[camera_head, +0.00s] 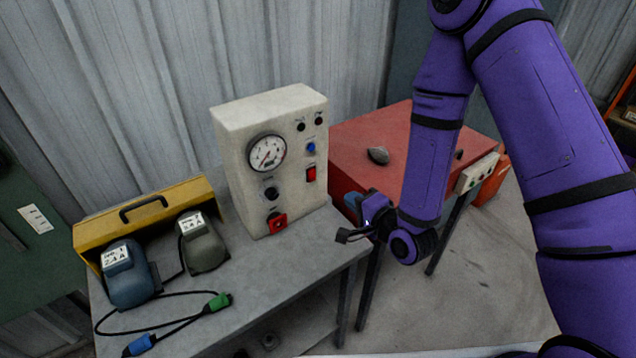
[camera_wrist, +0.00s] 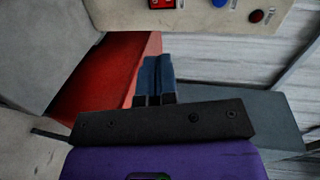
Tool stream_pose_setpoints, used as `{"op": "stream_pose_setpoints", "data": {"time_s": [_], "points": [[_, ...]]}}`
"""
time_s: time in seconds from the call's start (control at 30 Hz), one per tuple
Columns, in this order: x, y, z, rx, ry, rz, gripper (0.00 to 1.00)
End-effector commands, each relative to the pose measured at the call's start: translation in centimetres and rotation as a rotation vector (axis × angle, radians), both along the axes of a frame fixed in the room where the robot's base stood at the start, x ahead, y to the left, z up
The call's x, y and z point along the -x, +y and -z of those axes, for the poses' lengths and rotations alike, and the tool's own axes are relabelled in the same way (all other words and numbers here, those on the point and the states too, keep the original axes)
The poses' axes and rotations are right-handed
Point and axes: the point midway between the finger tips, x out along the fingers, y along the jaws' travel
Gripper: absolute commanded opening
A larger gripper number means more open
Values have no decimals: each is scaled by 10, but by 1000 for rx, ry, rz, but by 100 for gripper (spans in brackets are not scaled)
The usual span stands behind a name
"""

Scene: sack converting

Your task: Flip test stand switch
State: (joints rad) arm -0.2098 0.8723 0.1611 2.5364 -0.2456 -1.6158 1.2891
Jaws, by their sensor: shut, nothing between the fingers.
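The test stand (camera_head: 238,170) is a cream box with a round gauge, standing upright on the grey bench. On its front face a red rocker switch (camera_head: 311,174) sits below a blue button (camera_head: 311,147). The red switch (camera_wrist: 162,3) also shows at the top edge of the wrist view, partly cut off. My gripper (camera_head: 351,198) is right of the stand and apart from it, beyond the bench's right edge. In the wrist view its blue fingertips (camera_wrist: 155,75) are together and empty, pointing toward the stand's face. Which way the switch is set is too small to tell.
A red-topped table (camera_head: 350,140) stands behind my gripper, with a dark lump (camera_head: 378,155) on it. On the bench are a yellow case (camera_head: 165,204), a blue unit (camera_head: 128,275), a grey-green unit (camera_head: 203,245) and cables. A red-based knob (camera_head: 278,223) projects low on the stand.

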Motion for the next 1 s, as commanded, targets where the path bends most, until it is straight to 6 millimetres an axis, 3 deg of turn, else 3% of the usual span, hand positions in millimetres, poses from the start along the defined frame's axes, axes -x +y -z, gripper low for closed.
{"op": "stream_pose_setpoints", "data": {"time_s": [0.2,0.63,0.77,1.0], "points": [[12,4,14,-100,10,7,0],[12,5,15,-110,8,8,0],[4,11,16,-109,6,6,0],[-29,34,20,-110,5,6,0]]}}
